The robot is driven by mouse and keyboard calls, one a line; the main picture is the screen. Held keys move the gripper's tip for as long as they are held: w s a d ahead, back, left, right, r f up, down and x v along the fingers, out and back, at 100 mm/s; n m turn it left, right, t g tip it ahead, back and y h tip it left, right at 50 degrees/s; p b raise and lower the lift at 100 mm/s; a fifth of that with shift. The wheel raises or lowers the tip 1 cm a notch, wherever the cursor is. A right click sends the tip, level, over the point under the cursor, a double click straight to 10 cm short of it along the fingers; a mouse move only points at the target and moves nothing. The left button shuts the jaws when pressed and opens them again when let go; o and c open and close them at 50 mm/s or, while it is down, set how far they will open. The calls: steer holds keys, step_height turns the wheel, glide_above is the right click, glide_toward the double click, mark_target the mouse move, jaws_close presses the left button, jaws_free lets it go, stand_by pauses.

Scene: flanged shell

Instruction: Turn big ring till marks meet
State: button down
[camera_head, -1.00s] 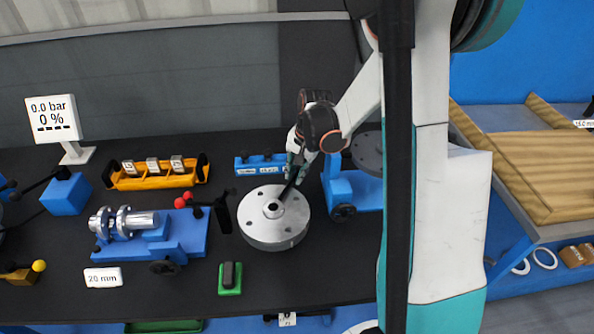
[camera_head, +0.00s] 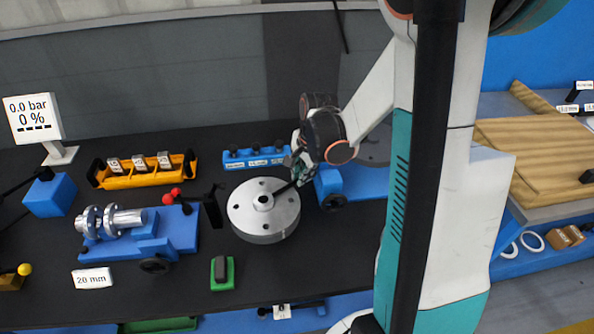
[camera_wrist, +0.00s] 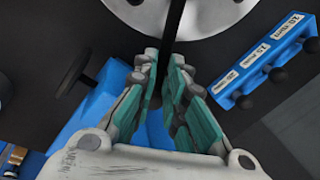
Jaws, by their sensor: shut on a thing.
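The big ring is a silver round flange (camera_head: 250,222) with several dark holes and a raised hub (camera_head: 263,202) at its centre, lying flat on the black bench. Part of it shows at the top of the wrist view (camera_wrist: 205,14). A thin dark bar (camera_head: 283,189) runs over the flange's upper right side. My gripper (camera_head: 299,176) is at the flange's right edge, shut on this bar. In the wrist view the bar (camera_wrist: 174,28) passes between my teal fingers (camera_wrist: 165,65) toward the flange. I cannot make out the marks.
A blue rack (camera_head: 255,157) stands behind the flange, and a blue fixture (camera_head: 327,185) is close to my gripper's right. A blue vise-like fixture (camera_head: 180,225) with a shaft is left, a green block (camera_head: 222,272) in front.

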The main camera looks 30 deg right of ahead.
steer(key=shift+w+d, duration=0.1)
steer(key=shift+d, duration=0.25)
steer(key=c, duration=1.7)
jaws_free()
steer(key=shift+o, duration=0.2)
steer(key=shift+d, duration=0.25)
steer(key=shift+a, duration=0.2)
step_height(320, 180, up, 12)
steer(key=s, duration=0.2)
steer(key=shift+s+d, duration=0.2)
steer(key=shift+f, duration=0.1)
